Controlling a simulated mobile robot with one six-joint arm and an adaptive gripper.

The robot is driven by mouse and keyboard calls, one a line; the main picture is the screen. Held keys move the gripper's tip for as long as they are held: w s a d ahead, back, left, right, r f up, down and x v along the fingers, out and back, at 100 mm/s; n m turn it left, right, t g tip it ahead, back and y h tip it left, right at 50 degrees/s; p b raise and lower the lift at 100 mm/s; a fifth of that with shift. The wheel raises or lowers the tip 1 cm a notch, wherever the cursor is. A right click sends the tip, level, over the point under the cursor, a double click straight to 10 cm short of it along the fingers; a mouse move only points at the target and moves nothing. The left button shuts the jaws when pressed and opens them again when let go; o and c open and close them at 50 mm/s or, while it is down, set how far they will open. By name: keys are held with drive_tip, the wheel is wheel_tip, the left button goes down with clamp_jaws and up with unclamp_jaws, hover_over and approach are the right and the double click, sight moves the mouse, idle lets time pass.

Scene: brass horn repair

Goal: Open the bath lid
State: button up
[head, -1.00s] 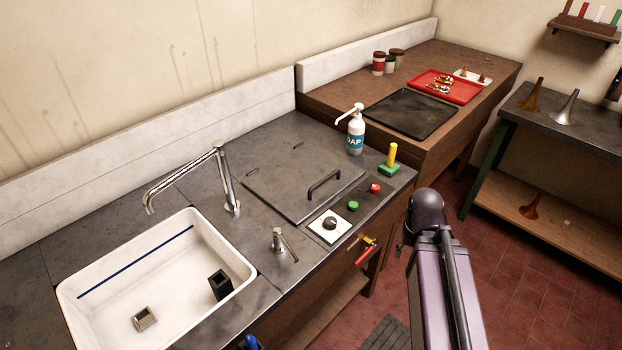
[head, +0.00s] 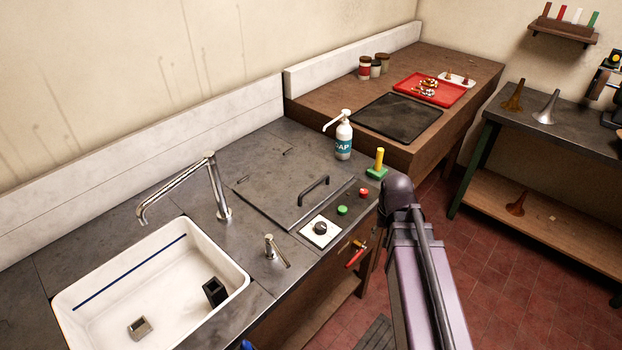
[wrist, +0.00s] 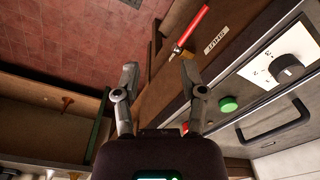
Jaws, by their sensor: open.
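The bath lid (head: 272,192) is a flat grey metal plate set in the counter, lying closed, with a dark bar handle (head: 314,190) near its front edge. In the wrist view the handle (wrist: 275,128) shows at the right. My gripper (wrist: 160,75) is open and empty in the wrist view, its two fingers apart, over the counter's front edge and the floor, to the side of the handle and not touching it. In the head view the gripper itself is hidden behind my arm.
A dial (head: 320,229), a green button (head: 342,210) and a red button (head: 364,192) sit in front of the lid. A soap bottle (head: 344,140) and a yellow-handled green block (head: 377,165) stand right of it. A faucet (head: 215,185) and white sink (head: 105,308) are at left.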

drive_tip(key=w+a+r+m+p, duration=0.3)
drive_tip(key=w+a+r+p, duration=0.4)
drive_tip(key=w, duration=0.4)
wheel_tip(320, 180, up, 7)
drive_tip(key=m+t+y+p, duration=0.1)
drive_tip(key=m+y+p, duration=0.15)
drive_tip(key=p, duration=0.25)
hover_over(313, 185)
drive_tip(key=s+d, duration=0.2)
drive_tip(key=shift+d+f+m+h, duration=0.1)
drive_tip(key=shift+f+m+h, duration=0.15)
drive_tip(key=shift+m+h, duration=0.2)
drive_tip(key=shift+f, duration=0.1)
drive_tip(key=f+b, duration=0.4)
drive_tip(key=w+a+f+b, duration=0.1)
drive_tip(key=f+b, duration=0.4)
drive_tip(key=a+f+b, duration=0.1)
drive_tip(key=f+b, duration=0.3)
drive_tip(key=shift+w+f, duration=0.15)
drive_tip(key=shift+w, duration=0.2)
